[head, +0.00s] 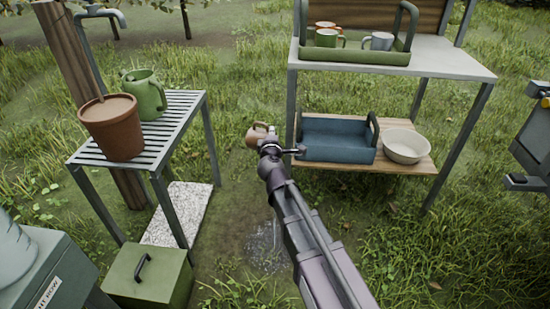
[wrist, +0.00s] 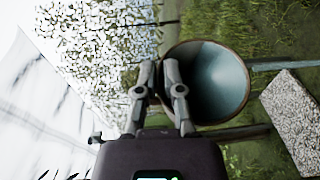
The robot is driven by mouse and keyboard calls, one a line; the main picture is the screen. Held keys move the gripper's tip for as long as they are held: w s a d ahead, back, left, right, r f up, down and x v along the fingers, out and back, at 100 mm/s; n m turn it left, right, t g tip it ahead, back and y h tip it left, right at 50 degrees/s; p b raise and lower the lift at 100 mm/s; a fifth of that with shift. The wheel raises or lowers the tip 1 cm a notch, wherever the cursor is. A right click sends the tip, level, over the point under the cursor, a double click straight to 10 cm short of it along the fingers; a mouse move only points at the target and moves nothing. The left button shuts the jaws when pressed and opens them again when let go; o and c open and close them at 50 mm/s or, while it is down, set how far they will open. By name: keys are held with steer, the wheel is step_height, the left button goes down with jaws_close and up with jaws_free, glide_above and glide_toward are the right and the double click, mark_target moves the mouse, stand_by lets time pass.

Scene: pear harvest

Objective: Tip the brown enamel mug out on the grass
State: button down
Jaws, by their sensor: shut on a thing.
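The brown enamel mug (head: 256,136) is held off the ground at the end of my arm, just left of the shelf stand. It looks tilted over on its side in the head view. In the wrist view the mug (wrist: 218,82) shows its round mouth with a brown rim and pale blue-grey inside; no contents can be made out. My gripper (head: 268,146) is shut on the mug, and its two fingers (wrist: 160,75) meet it at the left side of its rim. The exact grip, probably at the handle, is partly hidden. Grass (head: 235,225) lies below.
A shelf stand (head: 455,62) with a green tray of mugs, a blue tray (head: 335,150) and a cream bowl (head: 405,146) is close right. A slatted table (head: 180,110) with a pot (head: 112,130) and green jug (head: 145,95) stands left. A green box (head: 150,278) sits front left.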

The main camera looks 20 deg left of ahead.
steer(key=shift+d, duration=0.15)
stand_by(1.4)
steer(key=shift+a+n+p, duration=0.3)
steer(key=shift+a+p, duration=0.05)
steer(key=shift+a, duration=0.2)
steer(key=shift+a+n, duration=0.25)
steer(key=shift+n, duration=0.15)
stand_by(0.3)
